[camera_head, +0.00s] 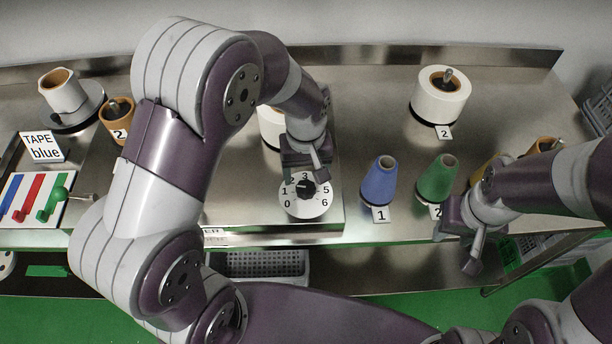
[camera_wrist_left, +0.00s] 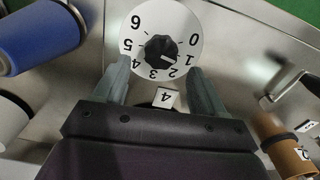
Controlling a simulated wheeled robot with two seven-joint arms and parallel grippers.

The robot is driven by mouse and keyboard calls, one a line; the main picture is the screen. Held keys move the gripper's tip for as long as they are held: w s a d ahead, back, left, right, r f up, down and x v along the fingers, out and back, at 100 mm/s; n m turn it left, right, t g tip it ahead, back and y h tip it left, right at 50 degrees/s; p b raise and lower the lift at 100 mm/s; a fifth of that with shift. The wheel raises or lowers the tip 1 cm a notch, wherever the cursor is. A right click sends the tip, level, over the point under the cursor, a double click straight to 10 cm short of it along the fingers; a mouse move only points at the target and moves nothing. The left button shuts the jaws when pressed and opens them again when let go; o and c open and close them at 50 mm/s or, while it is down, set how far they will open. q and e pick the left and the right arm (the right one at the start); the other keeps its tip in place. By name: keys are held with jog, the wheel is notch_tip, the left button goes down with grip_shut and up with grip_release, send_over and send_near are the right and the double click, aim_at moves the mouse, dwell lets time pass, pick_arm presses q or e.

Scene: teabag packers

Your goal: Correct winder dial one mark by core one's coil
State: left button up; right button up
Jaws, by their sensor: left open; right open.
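The round white dial (camera_head: 305,205) has marks 0 to 6 and a black knob (camera_head: 306,188). It also shows in the left wrist view (camera_wrist_left: 146,15), where the knob's (camera_wrist_left: 159,45) pale pointer seems to lie between 1 and 2. My left gripper (camera_head: 307,174) is open just above the dial; in the wrist view its fingers (camera_wrist_left: 156,85) stand apart, off the knob. A core with a pale coil (camera_head: 64,93) stands on a grey disc at far left; I see no number on it. My right gripper (camera_head: 464,242) is open and empty at the table's front edge.
A brown core marked 2 (camera_head: 118,112) stands at left, near a "TAPE blue" sign (camera_head: 42,147) and coloured levers (camera_head: 55,199). A blue cone (camera_head: 378,183), green cone (camera_head: 437,180) and white roll (camera_head: 440,98) stand right. A white roll (camera_head: 271,127) is partly hidden by my arm.

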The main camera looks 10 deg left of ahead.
aim_at(306, 187)
pick_arm(q)
jog(key=f, duration=0.3)
jog(key=shift+s+d+f, duration=0.1)
jog(key=shift+s+f, duration=0.15)
jog(key=shift+s, duration=0.1)
jog(key=shift+w+f, duration=0.3)
jog(key=shift+w, duration=0.05)
jog(key=shift+s+r, duration=0.15)
jog(key=shift+s, duration=0.05)
jog(key=c, duration=1.1)
jog(key=shift+o, duration=0.2)
pick_arm(e)
jog(key=shift+s+d+r, duration=0.1)
jog(key=shift+s+r, duration=0.2)
pick_arm(q)
jog(key=shift+m, duration=0.3)
pick_arm(e)
jog(key=shift+r, duration=0.1)
pick_arm(q)
jog(key=m+p, duration=0.1)
jog(key=m, duration=0.1)
jog(key=shift+m, duration=0.4)
jog(key=shift+m+p, duration=0.65)
jog(key=shift+m, duration=1.45)
pick_arm(e)
jog(key=shift+r, duration=0.95)
